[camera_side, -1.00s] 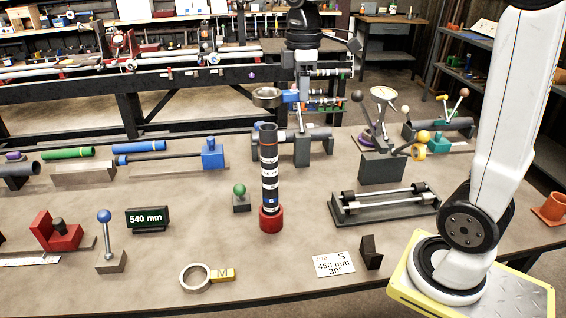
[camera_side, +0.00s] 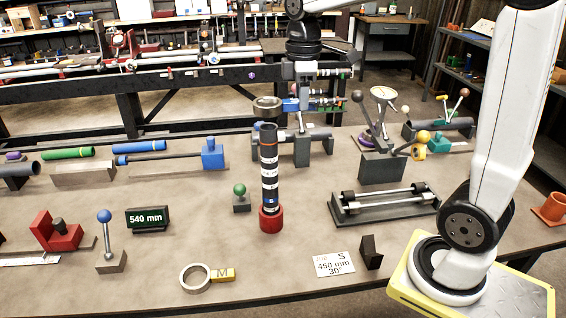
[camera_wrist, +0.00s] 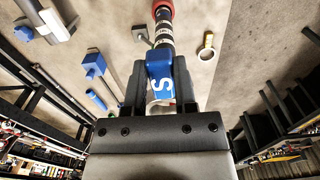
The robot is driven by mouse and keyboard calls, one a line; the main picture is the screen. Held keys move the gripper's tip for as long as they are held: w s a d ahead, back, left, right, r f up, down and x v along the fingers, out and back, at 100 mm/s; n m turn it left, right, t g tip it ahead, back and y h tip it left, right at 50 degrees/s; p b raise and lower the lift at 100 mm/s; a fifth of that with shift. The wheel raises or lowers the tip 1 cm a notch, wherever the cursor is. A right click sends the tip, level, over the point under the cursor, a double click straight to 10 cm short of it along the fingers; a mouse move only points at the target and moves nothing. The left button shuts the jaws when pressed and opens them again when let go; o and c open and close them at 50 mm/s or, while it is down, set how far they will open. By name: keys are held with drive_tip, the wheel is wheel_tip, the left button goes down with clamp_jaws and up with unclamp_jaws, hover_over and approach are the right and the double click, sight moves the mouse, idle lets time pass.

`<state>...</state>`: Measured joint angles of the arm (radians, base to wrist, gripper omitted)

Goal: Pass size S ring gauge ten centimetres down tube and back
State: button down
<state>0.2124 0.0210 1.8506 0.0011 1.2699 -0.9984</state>
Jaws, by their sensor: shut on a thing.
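The tube (camera_side: 269,172) stands upright in a red base (camera_side: 271,219). It is dark with white bands and an orange band near the top. The size S ring gauge (camera_side: 267,104) is a grey ring with a blue handle marked S (camera_wrist: 159,66). My gripper (camera_side: 297,104) is shut on that handle from the right of the tube. The ring is level and appears just above the tube's top end; I cannot tell whether it touches the rim. In the wrist view the handle sits between my gripper's fingers (camera_wrist: 160,74) and hides part of the ring.
A second ring gauge with a yellow M handle (camera_side: 196,277) lies at the front. A green-knobbed block (camera_side: 241,199) stands left of the tube, a roller stand (camera_side: 384,202) right. A card (camera_side: 334,264) reads S, 450 mm, 30°. A display (camera_side: 147,218) reads 540 mm.

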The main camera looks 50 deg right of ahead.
drive_tip(key=shift+f, duration=1.1)
wheel_tip(320, 180, down, 8)
idle(6.5)
